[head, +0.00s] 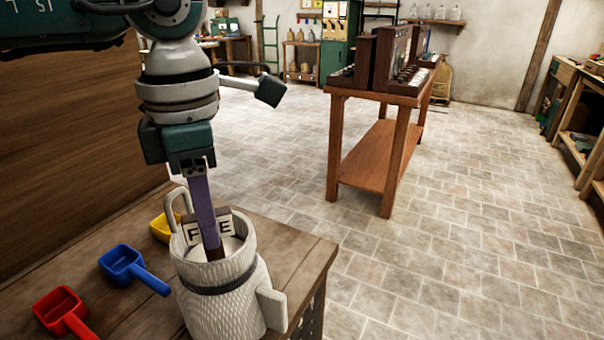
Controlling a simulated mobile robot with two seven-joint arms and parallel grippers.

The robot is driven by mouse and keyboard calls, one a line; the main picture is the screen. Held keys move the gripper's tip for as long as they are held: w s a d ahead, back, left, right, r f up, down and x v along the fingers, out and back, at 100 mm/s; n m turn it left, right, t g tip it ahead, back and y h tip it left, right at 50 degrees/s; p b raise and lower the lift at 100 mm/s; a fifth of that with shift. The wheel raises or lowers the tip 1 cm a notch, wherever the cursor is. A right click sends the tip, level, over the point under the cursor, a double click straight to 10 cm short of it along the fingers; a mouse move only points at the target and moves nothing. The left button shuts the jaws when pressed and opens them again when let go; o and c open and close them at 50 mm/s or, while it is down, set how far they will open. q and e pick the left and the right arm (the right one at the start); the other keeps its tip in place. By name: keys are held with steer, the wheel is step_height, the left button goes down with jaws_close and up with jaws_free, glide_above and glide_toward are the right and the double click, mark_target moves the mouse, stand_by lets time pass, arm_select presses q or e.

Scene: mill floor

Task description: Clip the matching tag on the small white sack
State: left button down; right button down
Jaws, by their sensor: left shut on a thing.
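The small white sack (222,303) stands upright on the wooden bench at the lower middle. It has a woven surface, a dark band, a loop at its left and a pale flap at its right. My left gripper (193,168) is above the sack's open mouth, shut on the top of a long purple strip (204,205). The strip points down into the mouth, and its lower end is brown. A pale lettered plate (222,226) shows behind the strip at the mouth, reading "F", a covered part, then "E". I cannot tell whether plate and strip are joined. My right gripper is not in view.
Red (62,308), blue (125,265) and yellow (160,228) scoops lie on the bench (312,258) left of the sack. A wooden wall or panel (70,150) rises behind them. A wooden table (372,95) with dark boxes stands farther back. The tiled floor at right is clear.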

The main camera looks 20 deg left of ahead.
arm_select(q)
steer(key=shift+f, duration=0.1)
steer(key=shift+f+b, duration=1.75)
steer(key=shift+f, duration=0.1)
steer(key=c, duration=0.5)
jaws_free()
steer(key=shift+c, duration=0.2)
steer(key=shift+r, duration=0.1)
step_height(320, 180, up, 10)
steer(key=shift+f+b, duration=0.1)
steer(key=shift+b, duration=0.35)
